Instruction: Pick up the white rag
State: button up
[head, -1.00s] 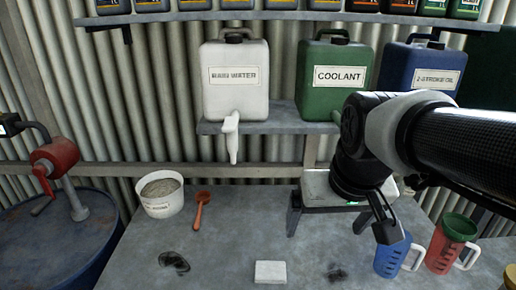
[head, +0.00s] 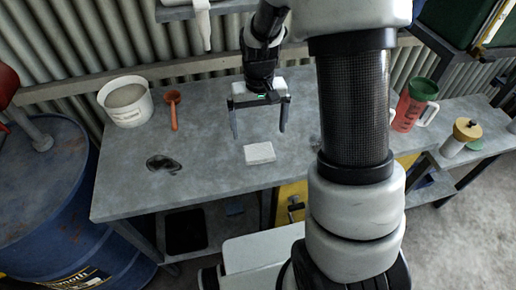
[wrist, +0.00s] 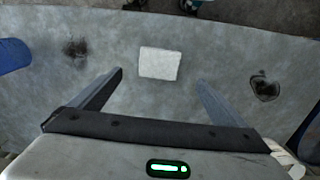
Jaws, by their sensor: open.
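The white rag (head: 260,153) is a small flat folded rectangle lying on the grey workbench (head: 205,170), near its front edge. It also shows in the wrist view (wrist: 160,64), beyond the fingertips and roughly centred between them. My gripper (head: 258,135) is open and empty, its two fingers pointing down above the bench, just behind the rag in the head view. In the wrist view my gripper (wrist: 160,76) has its fingers spread wider than the rag. The gripper is not touching the rag.
A dark stain (head: 163,164) marks the bench. A red jug (head: 411,108) and a yellow-lidded container (head: 459,138) are at the right. A blue drum (head: 50,200) stands left. The bench around the rag is clear.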

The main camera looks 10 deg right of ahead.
aim_at(259, 151)
notch_tip(259, 151, down, 10)
jog(key=shift+w+f+p, duration=0.1)
jog(key=shift+w+p, duration=0.05)
jog(key=shift+p, duration=0.25)
jog(key=c, duration=1.1)
